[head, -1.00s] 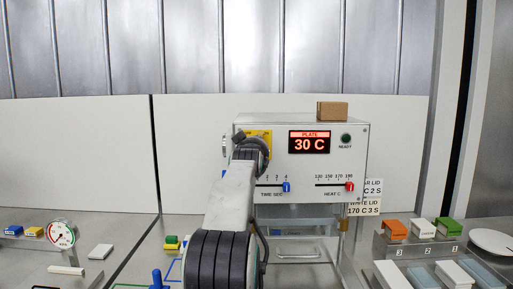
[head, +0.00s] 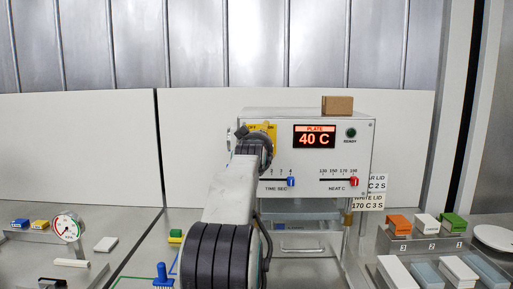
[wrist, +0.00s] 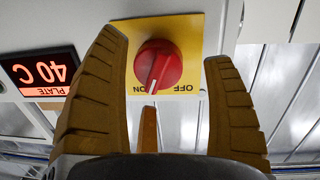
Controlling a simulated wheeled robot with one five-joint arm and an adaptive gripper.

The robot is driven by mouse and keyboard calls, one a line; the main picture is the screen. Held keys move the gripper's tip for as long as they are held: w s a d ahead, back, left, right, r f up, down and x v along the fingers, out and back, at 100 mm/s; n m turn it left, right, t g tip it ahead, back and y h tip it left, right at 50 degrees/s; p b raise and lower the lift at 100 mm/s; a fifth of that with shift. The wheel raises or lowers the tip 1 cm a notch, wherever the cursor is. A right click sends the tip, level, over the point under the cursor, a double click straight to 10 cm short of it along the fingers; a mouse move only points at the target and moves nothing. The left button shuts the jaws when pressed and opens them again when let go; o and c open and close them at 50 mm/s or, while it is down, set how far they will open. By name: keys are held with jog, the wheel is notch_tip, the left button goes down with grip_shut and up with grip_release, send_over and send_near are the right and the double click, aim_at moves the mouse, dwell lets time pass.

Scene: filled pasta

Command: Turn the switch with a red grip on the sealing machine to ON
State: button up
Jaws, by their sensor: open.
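The switch's round red grip (wrist: 158,66) sits on a yellow plate (wrist: 188,35) on the sealing machine (head: 310,163). The wrist view is upside down. The grip's white pointer slants toward the ON label, away from OFF. My gripper (wrist: 165,50) is open, with one finger on each side of the grip and a gap visible to both. In the head view my arm hides the grip and my fingers; part of the yellow plate (head: 262,127) shows. The machine's display (head: 314,138) reads PLATE 40 C.
A brown box (head: 337,105) sits on top of the machine. Blue (head: 291,181) and red (head: 354,181) sliders are below the display, near a dark green READY lamp (head: 351,132). Coloured blocks (head: 425,223) stand at right; a gauge (head: 67,229) stands at left.

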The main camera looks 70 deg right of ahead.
jog(key=v, duration=1)
jog(key=shift+f, duration=0.15)
